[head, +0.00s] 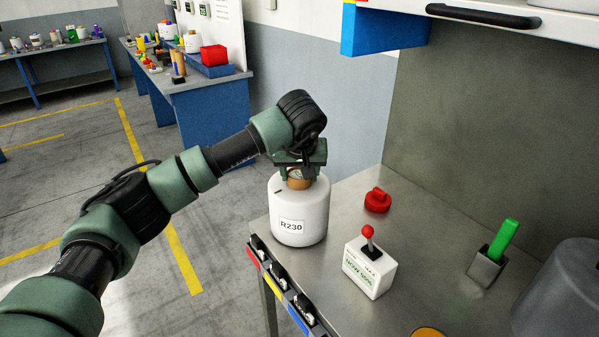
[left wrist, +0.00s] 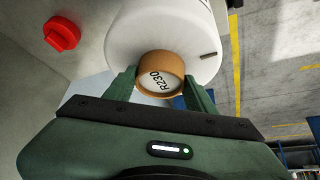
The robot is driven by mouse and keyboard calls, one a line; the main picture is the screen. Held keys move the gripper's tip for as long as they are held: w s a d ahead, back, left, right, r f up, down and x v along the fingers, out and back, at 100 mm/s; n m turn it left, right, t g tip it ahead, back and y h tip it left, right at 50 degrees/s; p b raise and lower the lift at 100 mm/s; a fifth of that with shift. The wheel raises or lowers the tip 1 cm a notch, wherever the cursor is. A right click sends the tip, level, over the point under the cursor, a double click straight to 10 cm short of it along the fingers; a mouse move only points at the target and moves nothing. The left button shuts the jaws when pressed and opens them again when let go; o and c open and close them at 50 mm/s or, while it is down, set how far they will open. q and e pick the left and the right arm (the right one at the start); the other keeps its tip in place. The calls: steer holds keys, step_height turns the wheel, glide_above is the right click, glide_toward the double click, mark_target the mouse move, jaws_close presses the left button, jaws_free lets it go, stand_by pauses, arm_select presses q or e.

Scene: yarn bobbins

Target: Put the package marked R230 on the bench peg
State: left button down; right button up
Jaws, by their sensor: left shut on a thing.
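The package is a white yarn bobbin (head: 299,215) with a label reading R230 on its side, upright at the bench's left edge. My left gripper (head: 300,173) is above it, shut on its brown core. In the left wrist view the fingers of the left gripper (left wrist: 163,88) are on both sides of the core (left wrist: 160,73), whose end also reads R230. The white yarn body (left wrist: 165,30) lies beyond it. I cannot tell whether the bobbin touches the metal bench (head: 335,215). No bench peg can be made out. My right gripper is not in view.
On the bench are a red knob-like piece (head: 377,200), a white box with a red-tipped lever (head: 369,272), a green-handled item in a holder (head: 497,249) and a grey rounded object (head: 565,295). A blue-edged shelf (head: 385,30) hangs above. Several switches line the front edge.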

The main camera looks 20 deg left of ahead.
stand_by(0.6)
arm_select(q)
steer(key=shift+c, duration=2.2)
jaws_free()
steer(key=shift+s+f, duration=0.15)
steer(key=shift+f, duration=0.1)
steer(key=b+v, duration=0.2)
steer(key=v, duration=0.5)
steer(key=shift+s+d+r+b, duration=0.15)
steer(key=shift+r+b, duration=0.15)
steer(key=shift+r, duration=0.3)
